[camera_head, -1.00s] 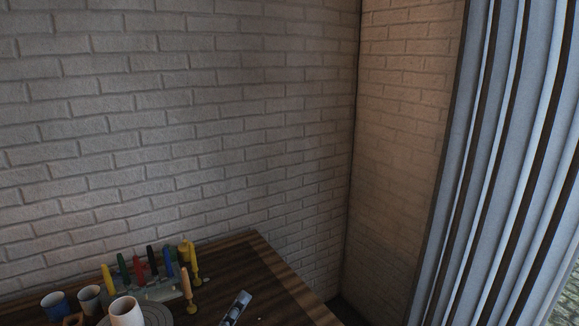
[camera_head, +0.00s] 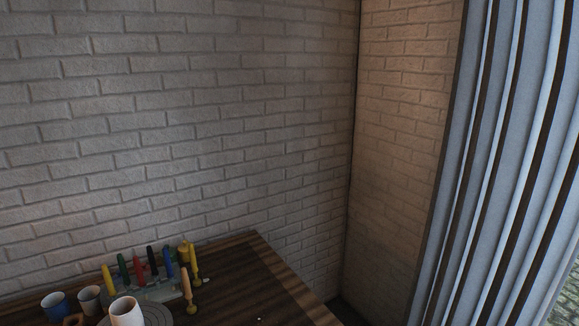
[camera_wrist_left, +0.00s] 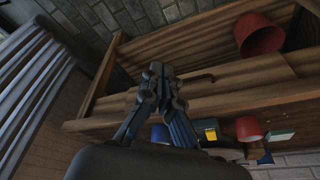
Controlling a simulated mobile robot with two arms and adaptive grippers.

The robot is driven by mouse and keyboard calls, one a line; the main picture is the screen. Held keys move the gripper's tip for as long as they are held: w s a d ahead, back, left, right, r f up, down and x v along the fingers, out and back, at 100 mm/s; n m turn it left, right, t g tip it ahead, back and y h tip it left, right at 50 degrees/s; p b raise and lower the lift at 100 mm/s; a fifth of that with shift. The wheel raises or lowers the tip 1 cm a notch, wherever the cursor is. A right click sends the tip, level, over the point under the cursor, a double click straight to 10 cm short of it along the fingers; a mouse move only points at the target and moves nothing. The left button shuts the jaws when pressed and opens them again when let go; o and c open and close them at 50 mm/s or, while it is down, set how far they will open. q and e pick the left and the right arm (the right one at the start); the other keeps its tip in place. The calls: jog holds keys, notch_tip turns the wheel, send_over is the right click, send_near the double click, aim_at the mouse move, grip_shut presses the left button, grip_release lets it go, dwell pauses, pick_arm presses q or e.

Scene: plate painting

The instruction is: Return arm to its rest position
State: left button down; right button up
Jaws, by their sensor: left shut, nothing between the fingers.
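My left gripper (camera_wrist_left: 158,75) shows in the left wrist view, at the centre. Its fingers are together with nothing between them. It is clear of the wooden shelf, which lies behind it in the picture. Neither of my grippers shows in the head view.
In the head view, the dark wooden table (camera_head: 245,277) bears a rack of colored tools (camera_head: 153,262), a white cup (camera_head: 126,313) and a blue cup (camera_head: 55,304). The left wrist view shows a wooden shelf (camera_wrist_left: 225,85), red pots (camera_wrist_left: 258,35) and curtains (camera_wrist_left: 30,80).

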pick_arm(q)
notch_tip(320, 180, down, 23)
jog(key=s+g, duration=0.1)
jog(key=s, duration=0.1)
jog(key=s+a+f+g, duration=0.1)
jog(key=s+a+f, duration=0.2)
jog(key=s+f, duration=1.3)
jog(key=shift+s+f, duration=0.3)
jog(key=shift+s, duration=0.05)
